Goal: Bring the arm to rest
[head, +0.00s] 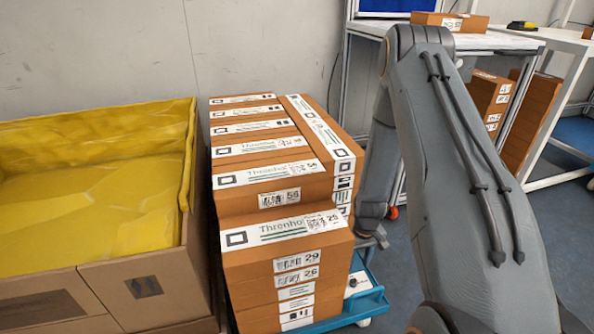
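My arm rises from the bottom right of the head view, bends at an elbow near the top, and its far part goes down behind the near link, beside the right side of a stack of boxes (285,190).
The brown boxes with white labels stand on a blue cart (372,303). A large carton lined with yellow (95,190) stands at left. Behind my arm are white tables (490,40) with boxes on and under them (492,100). Grey floor shows at right.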

